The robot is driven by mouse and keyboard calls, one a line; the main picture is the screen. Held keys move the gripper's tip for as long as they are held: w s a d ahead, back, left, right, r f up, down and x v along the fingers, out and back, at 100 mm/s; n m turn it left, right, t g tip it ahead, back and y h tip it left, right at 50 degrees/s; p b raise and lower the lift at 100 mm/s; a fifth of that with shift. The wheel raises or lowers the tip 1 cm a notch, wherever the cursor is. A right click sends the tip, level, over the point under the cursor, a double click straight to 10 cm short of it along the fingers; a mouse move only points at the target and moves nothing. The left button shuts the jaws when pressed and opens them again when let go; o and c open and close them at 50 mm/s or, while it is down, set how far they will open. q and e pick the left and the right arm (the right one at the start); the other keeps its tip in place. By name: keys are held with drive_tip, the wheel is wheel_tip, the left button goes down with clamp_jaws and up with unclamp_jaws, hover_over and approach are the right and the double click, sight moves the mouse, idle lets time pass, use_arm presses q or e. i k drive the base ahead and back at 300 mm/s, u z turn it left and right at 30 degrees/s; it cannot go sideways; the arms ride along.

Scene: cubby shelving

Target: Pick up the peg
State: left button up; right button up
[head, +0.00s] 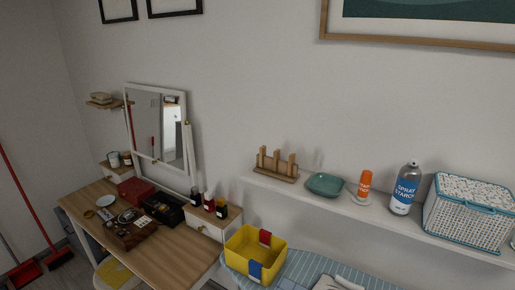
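I cannot make out a single peg for certain. A small wooden rack with upright posts (277,164) stands on the white wall shelf (330,206). A yellow basket (242,262) stands below the shelf at the left end of a striped ironing surface (305,268). The bottom of the basket is mostly hidden. Neither of my grippers is in view.
The shelf also holds a teal dish (325,184), an orange bottle (364,184), a spray starch can (405,188) and a white woven box (469,212). A wooden dressing table (180,258) with a mirror and small items stands left. A white-and-dark item at bottom is cut off.

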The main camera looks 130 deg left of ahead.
sight(292, 157)
drive_tip(key=k, duration=1)
drive_tip(key=u, duration=2.35)
